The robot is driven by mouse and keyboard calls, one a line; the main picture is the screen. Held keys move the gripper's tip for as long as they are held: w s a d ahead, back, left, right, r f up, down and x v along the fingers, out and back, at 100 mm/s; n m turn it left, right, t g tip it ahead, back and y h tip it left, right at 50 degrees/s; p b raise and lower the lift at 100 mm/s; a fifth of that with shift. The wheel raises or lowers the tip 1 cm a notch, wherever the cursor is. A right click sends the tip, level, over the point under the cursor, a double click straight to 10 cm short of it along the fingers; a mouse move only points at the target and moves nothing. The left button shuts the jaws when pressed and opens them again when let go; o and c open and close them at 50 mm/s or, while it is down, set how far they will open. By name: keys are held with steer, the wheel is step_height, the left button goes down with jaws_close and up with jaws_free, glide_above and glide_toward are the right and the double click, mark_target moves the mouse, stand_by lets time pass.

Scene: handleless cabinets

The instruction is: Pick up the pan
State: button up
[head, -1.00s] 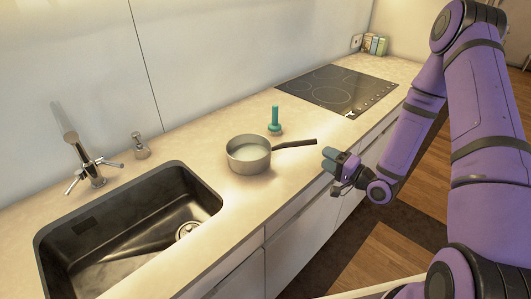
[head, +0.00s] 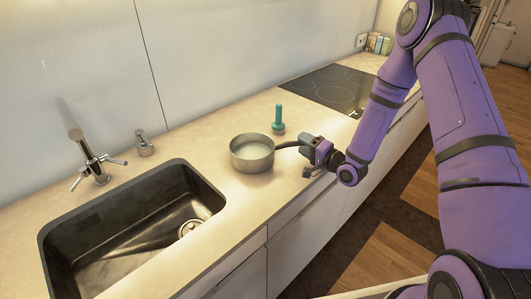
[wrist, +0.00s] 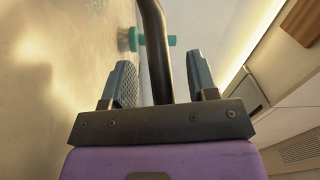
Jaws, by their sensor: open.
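The pan (head: 252,154) is a small metal saucepan standing upright on the countertop, right of the sink. Its dark handle (head: 287,145) points right toward my gripper. My gripper (head: 306,147) is at the handle's outer end in the head view. In the wrist view the handle (wrist: 156,50) runs between the two fingers of my gripper (wrist: 160,83), with visible gaps on both sides. The gripper is open and not closed on it. The end of the handle is hidden behind the gripper in the head view.
A teal plunger-like object (head: 278,120) stands behind the pan; it also shows in the wrist view (wrist: 133,40). A black cooktop (head: 333,88) lies further right, a dark sink (head: 130,225) at left. Free countertop lies in front of the pan.

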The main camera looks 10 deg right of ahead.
jaws_close()
steer(key=shift+w+r, duration=0.1)
steer(key=shift+r, duration=0.15)
stand_by(0.4)
